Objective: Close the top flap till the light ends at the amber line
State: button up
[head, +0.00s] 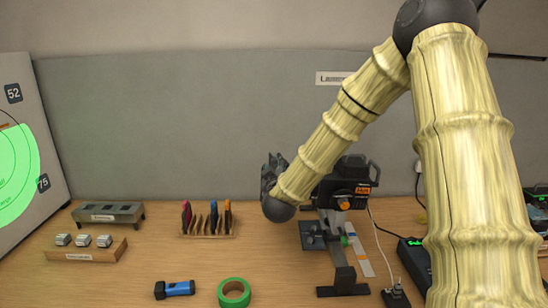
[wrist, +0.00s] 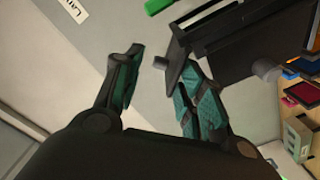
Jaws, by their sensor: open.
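The black stage lamp (head: 352,186) with orange parts stands on the table behind my forearm. In the wrist view its dark housing (wrist: 240,40) is at upper right. A dark flap with a small tab (wrist: 160,63) juts from it, beside my right-hand finger; I cannot tell if they touch. My gripper (head: 272,172) is at the lamp's left, partly hidden by my arm. In the wrist view my gripper (wrist: 152,75) has its fingers spread, with the tab near the gap. A green light patch (head: 18,170) lies on the white board (head: 48,130) at far left. I cannot make out the amber line clearly.
A rack of coloured filters (head: 208,220), a grey stand (head: 108,213) and a wooden block with white cubes (head: 85,247) stand left. A blue torch (head: 175,289) and green tape roll (head: 234,292) lie in front. Cables and a black box (head: 414,262) are right.

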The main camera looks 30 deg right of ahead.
aim_at(275, 161)
jog(key=shift+p+x, duration=1.05)
jog(key=shift+x, duration=2.15)
jog(key=shift+a, duration=0.1)
